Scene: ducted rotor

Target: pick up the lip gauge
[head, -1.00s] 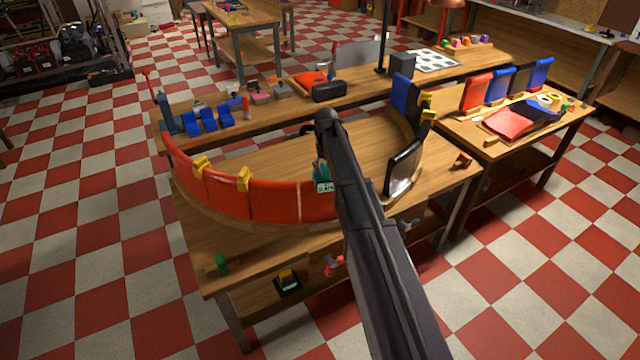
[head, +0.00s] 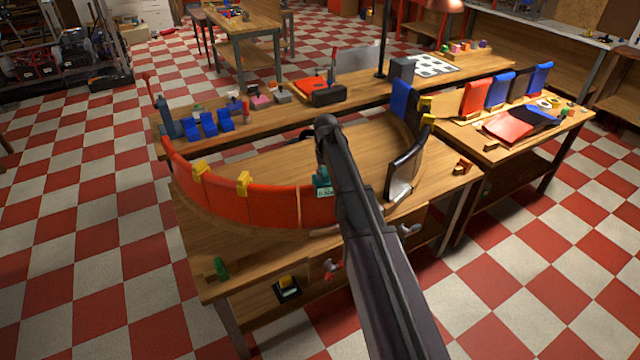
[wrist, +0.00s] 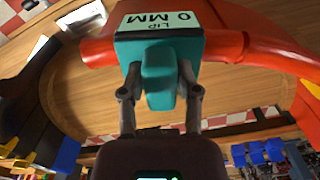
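The lip gauge (wrist: 160,75) is a teal block with a tab and a pale label reading "LIP 0 MM", upside down in the wrist view. It sits on the rim of the curved red duct lip (wrist: 98,50). In the head view the lip gauge (head: 322,188) shows partly beside my dark arm, at the red wall (head: 255,198). My gripper (wrist: 160,68) has a finger on each side of the tab, with the tips drawn in against it. In the head view my arm hides the fingers.
Yellow clamps (head: 243,183) sit on the red wall to the left. A dark curved panel (head: 404,172) stands right of my arm. The bench (head: 205,262) has a green piece (head: 220,268) at its front left corner. Blue blocks (head: 208,122) stand on the bench behind.

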